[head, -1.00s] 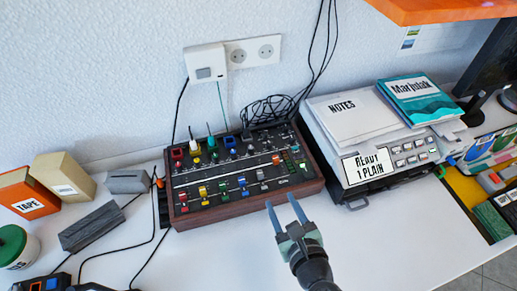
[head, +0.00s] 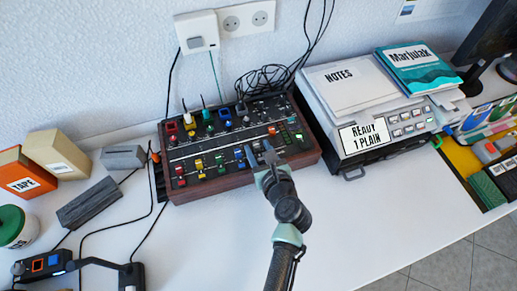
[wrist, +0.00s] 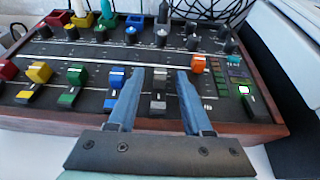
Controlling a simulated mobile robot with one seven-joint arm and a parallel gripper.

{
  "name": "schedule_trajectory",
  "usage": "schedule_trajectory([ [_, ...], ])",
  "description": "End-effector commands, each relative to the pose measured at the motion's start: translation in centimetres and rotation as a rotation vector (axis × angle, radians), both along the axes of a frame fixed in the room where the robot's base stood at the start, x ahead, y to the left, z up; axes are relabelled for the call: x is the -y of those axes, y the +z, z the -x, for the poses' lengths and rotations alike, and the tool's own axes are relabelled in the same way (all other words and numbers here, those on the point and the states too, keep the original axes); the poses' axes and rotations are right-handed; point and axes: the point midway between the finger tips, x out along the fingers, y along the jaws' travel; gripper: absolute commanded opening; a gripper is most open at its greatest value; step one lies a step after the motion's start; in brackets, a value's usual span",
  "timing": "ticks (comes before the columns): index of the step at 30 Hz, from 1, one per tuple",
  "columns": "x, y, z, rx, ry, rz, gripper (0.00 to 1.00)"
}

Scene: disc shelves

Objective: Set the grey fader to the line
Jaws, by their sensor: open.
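The grey fader (wrist: 159,80) shows in the wrist view on the black mixer panel (head: 205,147). It is near the panel's front, between the blue and orange faders. A white line (wrist: 90,58) runs across the panel behind it; the grey cap sits on the front side of the line. My gripper (wrist: 158,88) is open, with one blue-grey finger on each side of the grey fader. I cannot tell whether either finger touches it. In the head view, my gripper (head: 254,150) reaches over the panel's front edge and partly hides the fader.
The blue fader (wrist: 117,74) is close to the left finger, and the orange fader (wrist: 199,63) is close to the right one. Several knobs stand behind the line. A grey device with notes (head: 345,90) is at the right. The white table in front is mostly clear.

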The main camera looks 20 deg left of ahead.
Motion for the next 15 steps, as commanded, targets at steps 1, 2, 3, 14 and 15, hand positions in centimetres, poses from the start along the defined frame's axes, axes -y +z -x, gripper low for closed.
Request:
schedule_trajectory([
  [1, -0.12, -0.08, -0.17, 0.000, 0.001, 0.000, 0.50],
  [2, -0.15, -0.08, -0.21, 0.000, 0.001, 0.000, 0.50],
  [3, -0.17, -0.09, -0.24, 0.000, 0.000, 0.000, 0.50],
  [14, -0.16, -0.08, -0.22, 0.000, 0.000, 0.000, 0.23],
  [15, -0.16, -0.08, -0.22, 0.000, 0.000, 0.000, 0.16],
])
